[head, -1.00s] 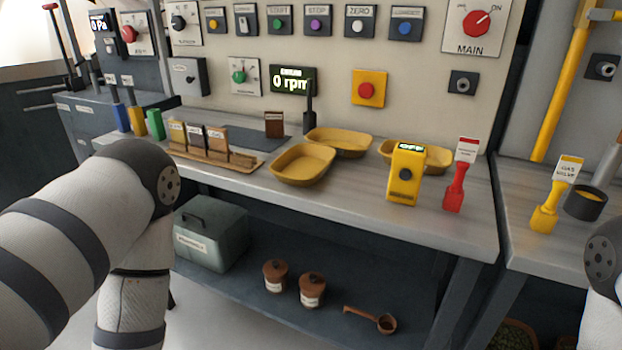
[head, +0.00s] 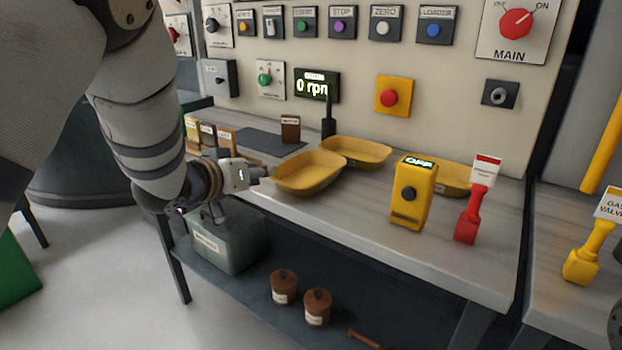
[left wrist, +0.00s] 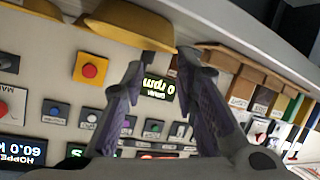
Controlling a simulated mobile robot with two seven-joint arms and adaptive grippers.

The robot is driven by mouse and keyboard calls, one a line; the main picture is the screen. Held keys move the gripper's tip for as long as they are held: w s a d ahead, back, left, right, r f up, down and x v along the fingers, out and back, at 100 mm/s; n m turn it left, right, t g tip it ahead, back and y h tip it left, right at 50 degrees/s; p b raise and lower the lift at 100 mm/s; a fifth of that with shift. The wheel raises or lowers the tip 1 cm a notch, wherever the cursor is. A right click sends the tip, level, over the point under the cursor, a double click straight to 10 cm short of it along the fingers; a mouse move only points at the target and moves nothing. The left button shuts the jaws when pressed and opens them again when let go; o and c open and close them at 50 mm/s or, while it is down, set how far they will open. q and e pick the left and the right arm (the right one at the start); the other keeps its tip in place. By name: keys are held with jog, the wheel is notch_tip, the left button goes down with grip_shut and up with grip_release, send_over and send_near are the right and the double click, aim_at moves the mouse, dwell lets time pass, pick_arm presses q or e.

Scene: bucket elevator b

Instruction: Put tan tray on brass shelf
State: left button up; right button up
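Three yellow-tan trays lie on the metal bench: a front one (head: 310,173), one behind it (head: 356,152), and one (head: 452,179) partly hidden by a yellow switch box. I cannot tell which is the task's tan tray. My left gripper (head: 246,195) is at the bench's front edge, just left of the front tray. In the left wrist view its fingers (left wrist: 163,62) are apart with nothing between them, and a tray (left wrist: 130,25) shows just beyond the tips. I cannot tell whether a finger touches it. No brass shelf is recognisable. My right gripper is out of view.
A wooden card rack (left wrist: 240,85) is beside my left gripper. The lower shelf holds a grey-green box (head: 232,245) and brown jars (head: 317,307).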

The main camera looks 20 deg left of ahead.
aim_at(273, 177)
pick_arm(q)
jog(key=x, duration=0.2)
jog(key=f+b+x, duration=0.1)
jog(key=x, duration=0.2)
jog(key=shift+f, duration=0.25)
jog(key=shift+w, duration=0.4)
jog(key=shift+r, duration=0.2)
grip_shut()
jog(key=shift+f, duration=0.1)
